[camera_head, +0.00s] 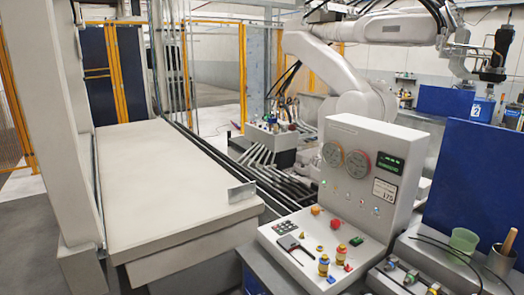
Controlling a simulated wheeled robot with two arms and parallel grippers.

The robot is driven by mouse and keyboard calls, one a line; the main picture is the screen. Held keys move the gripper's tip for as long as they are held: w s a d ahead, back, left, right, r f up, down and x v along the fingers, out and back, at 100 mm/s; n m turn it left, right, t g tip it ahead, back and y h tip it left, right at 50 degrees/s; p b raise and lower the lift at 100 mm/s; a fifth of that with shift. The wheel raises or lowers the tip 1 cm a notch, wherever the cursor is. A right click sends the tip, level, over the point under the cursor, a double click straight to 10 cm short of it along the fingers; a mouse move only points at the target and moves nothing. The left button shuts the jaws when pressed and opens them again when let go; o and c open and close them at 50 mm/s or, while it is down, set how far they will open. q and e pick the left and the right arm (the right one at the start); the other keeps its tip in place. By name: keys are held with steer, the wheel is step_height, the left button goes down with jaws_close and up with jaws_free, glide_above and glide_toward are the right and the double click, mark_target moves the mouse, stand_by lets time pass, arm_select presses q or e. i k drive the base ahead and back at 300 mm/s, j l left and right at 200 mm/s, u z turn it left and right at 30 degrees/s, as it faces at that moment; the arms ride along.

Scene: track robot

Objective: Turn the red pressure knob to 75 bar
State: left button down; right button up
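A grey control panel (303,246) stands at the lower right, with an upright back plate (343,130). I cannot tell which is the pressure knob. Neither of my grippers is in view.
A bare white bench (170,185) fills the left. A green cup (463,240) and a brown-handled tool in a holder (503,254) stand right of the panel, before a blue partition (472,188). A large white robot arm (350,80) stands behind the panel.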

mark_target(336, 224)
steer(key=i+j+z, duration=0.25)
steer(key=j+z, duration=0.2)
steer(key=i+j+z, duration=0.2)
steer(key=j+z, duration=0.2)
